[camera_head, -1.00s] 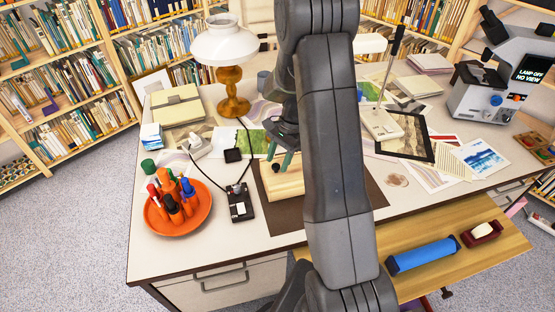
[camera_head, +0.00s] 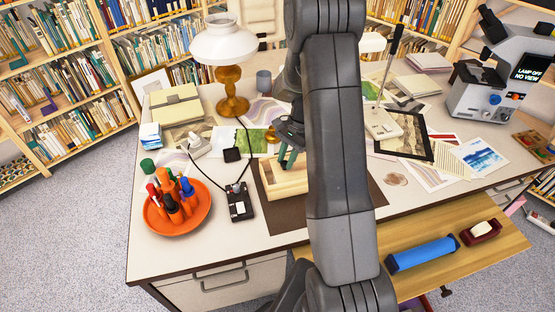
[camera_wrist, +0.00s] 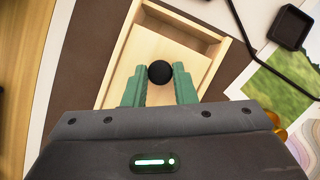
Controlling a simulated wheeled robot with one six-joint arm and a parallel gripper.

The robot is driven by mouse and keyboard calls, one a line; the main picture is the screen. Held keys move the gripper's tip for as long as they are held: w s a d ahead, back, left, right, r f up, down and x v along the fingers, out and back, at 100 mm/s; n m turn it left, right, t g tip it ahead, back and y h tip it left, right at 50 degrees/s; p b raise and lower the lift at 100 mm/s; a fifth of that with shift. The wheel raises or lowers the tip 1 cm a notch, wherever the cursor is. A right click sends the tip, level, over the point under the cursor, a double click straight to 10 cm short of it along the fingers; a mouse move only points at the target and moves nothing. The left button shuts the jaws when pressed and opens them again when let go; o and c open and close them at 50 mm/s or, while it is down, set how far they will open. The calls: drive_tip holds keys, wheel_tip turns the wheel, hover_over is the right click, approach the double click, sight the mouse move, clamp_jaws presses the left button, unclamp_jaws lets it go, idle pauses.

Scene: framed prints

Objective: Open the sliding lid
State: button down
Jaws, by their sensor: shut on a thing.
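The pale wooden box (camera_head: 287,188) stands on a dark brown mat, partly hidden by my arm in the head view. It also shows in the wrist view (camera_wrist: 183,24). Its sliding lid (camera_wrist: 152,93) is partly drawn back, and part of the inside lies uncovered. A round black knob (camera_wrist: 160,72) sits on the lid. My gripper (camera_wrist: 160,80) has its green fingers shut on the knob, one on each side. In the head view my gripper (camera_head: 287,158) is over the box's far right part, and the knob is hard to make out.
An orange dish (camera_head: 155,218) of pens and a black device (camera_head: 240,203) with a cable stand left of the box. A lamp (camera_head: 230,75) is behind. The brown mat (camera_head: 290,220) is bare in front of the box.

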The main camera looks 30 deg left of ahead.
drive_tip(key=w+d, duration=0.7)
drive_tip(key=shift+w+d, duration=0.1)
drive_tip(key=c, duration=1.2)
unclamp_jaws()
drive_tip(key=b+v, duration=0.1)
drive_tip(key=v, duration=1.2)
drive_tip(key=shift+w+d+r, duration=0.1)
drive_tip(key=shift+w+r, duration=0.05)
drive_tip(key=shift+r, duration=0.2)
